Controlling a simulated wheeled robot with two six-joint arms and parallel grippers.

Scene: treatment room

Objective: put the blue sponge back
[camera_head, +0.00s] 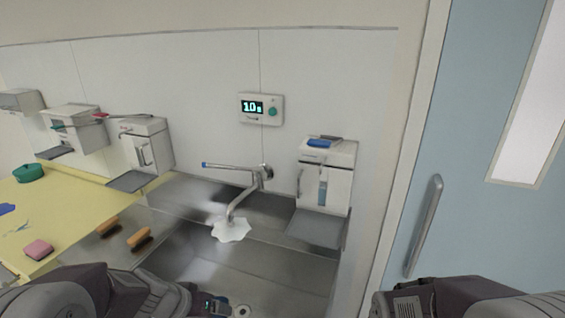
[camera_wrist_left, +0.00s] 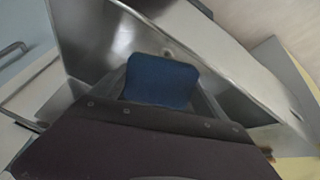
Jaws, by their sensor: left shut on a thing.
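The blue sponge (camera_wrist_left: 160,82) is a dark blue rounded pad in the left wrist view. My left gripper (camera_wrist_left: 162,92) is shut on it, with grey finger parts at its sides. Behind it in that view is the steel sink (camera_wrist_left: 100,35).
A yellow counter (camera_head: 75,205) holds a pink block (camera_head: 38,249) and a green dish (camera_head: 29,173). Two orange brushes (camera_head: 139,237) lie by the steel basin (camera_head: 270,262). A tap (camera_head: 245,195) projects over it. A dispenser (camera_head: 326,180) has a blue item (camera_head: 319,143) on top.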

